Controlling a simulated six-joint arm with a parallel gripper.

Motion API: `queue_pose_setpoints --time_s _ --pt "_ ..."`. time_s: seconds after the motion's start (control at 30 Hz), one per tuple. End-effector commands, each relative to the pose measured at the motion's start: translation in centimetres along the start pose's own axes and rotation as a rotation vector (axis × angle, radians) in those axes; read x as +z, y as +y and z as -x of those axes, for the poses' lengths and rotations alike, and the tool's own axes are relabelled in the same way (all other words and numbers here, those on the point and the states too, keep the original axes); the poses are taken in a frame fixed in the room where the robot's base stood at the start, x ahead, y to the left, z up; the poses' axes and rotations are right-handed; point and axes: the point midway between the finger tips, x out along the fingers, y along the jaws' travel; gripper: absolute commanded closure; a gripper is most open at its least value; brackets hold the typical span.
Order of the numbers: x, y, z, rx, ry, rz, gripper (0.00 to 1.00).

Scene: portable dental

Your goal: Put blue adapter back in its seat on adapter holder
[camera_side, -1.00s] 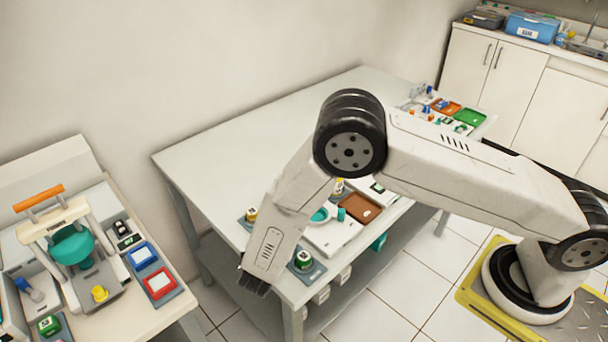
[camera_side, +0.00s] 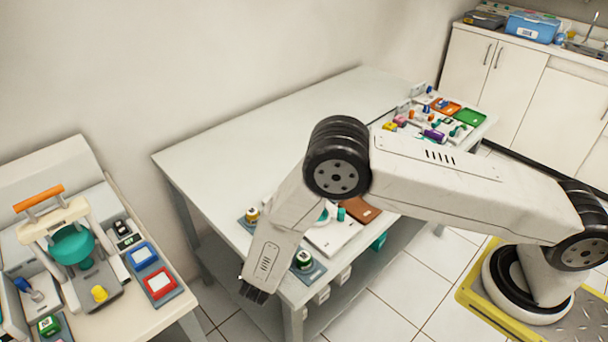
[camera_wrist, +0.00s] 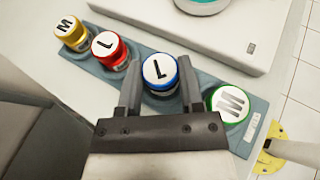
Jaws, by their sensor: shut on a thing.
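The blue adapter (camera_wrist: 160,79), with a white top marked L, is between the two fingers of my gripper (camera_wrist: 160,92) in the wrist view. My gripper is shut on its sides. The adapter is in line with the row on the grey-blue adapter holder (camera_wrist: 204,74), between a red adapter (camera_wrist: 108,48) and a green adapter (camera_wrist: 228,103). I cannot tell whether its base touches the seat, as my fingers and its own top hide it. In the side view my gripper (camera_side: 254,291) is at the table's front left corner and hides the blue adapter.
A yellow adapter (camera_wrist: 72,34) stands at the holder's far left end. A white box-like unit (camera_wrist: 225,38) lies just behind the holder. Coloured trays and small parts sit at the table's far right. The table's back left (camera_side: 235,150) is clear.

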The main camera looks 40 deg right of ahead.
Motion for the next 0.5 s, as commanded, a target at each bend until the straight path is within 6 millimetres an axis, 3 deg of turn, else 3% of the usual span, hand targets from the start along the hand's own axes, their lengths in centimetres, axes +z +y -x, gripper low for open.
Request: queue_pose_setpoints --time_s 0.17,0.2,0.23,0.5 --pt "-0.26 0.01 -0.11 0.000 0.000 0.000 1.00" --pt "-0.28 0.02 -0.11 0.000 0.000 -0.001 0.46" --pt "-0.26 0.02 -0.11 0.000 0.000 -0.001 0.38" --pt "-0.25 0.01 -0.10 0.000 0.000 0.000 0.38"
